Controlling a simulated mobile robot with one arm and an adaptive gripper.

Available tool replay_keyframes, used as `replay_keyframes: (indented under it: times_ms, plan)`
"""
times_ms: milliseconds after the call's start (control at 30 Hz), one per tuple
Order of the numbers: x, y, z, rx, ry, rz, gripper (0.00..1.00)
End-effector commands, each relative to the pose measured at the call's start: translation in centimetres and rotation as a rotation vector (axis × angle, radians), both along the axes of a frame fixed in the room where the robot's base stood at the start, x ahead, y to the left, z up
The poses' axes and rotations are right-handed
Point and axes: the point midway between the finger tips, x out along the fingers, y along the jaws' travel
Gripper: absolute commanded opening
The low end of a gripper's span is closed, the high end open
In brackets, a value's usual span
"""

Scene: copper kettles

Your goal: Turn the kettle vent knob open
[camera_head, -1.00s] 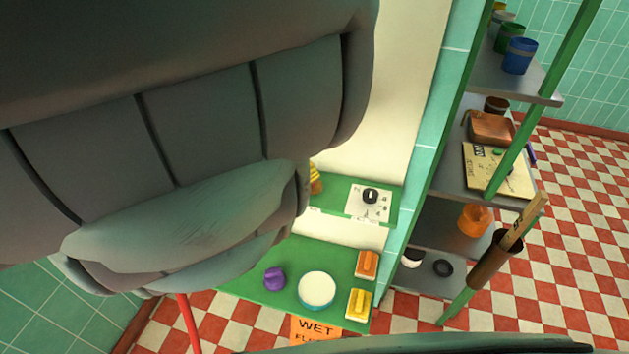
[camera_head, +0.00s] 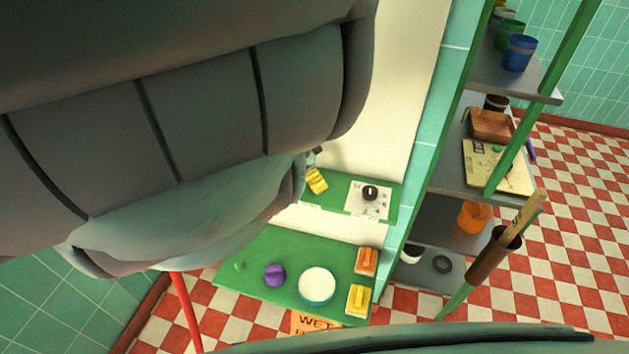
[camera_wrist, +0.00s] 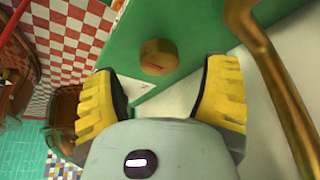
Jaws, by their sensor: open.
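In the wrist view, a round brass-brown knob (camera_wrist: 157,57) with a short red mark sits on a green panel (camera_wrist: 190,22). My gripper (camera_wrist: 160,88) is open, its yellow fingers spread wide and apart from the knob. The knob shows beyond the fingertips, between them in the picture, with nothing in the grip. In the head view one yellow finger of my gripper (camera_head: 317,180) shows past my arm, which hides the rest. I cannot make out the brass knob in the head view.
A copper pipe (camera_wrist: 270,75) curves close on the right in the wrist view. In the head view, a black dial (camera_head: 370,193) sits on a white plate. A lower green panel (camera_head: 330,245) carries a purple knob (camera_head: 275,275) and a white disc (camera_head: 317,285). Shelves stand right.

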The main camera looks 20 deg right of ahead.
Motion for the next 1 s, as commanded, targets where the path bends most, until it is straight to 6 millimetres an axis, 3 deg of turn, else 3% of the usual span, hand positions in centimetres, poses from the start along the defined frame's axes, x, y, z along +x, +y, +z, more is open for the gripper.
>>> replay_keyframes:
  times_ms: [200, 733, 1000]
  plan:
    - [0.1, -0.7, -1.9, 0.001, 0.000, -0.006, 0.74]
    - [0.1, -1.0, -2.3, -0.001, 0.000, -0.001, 0.77]
    - [0.2, -1.0, -2.3, -0.001, 0.000, -0.001, 0.49]
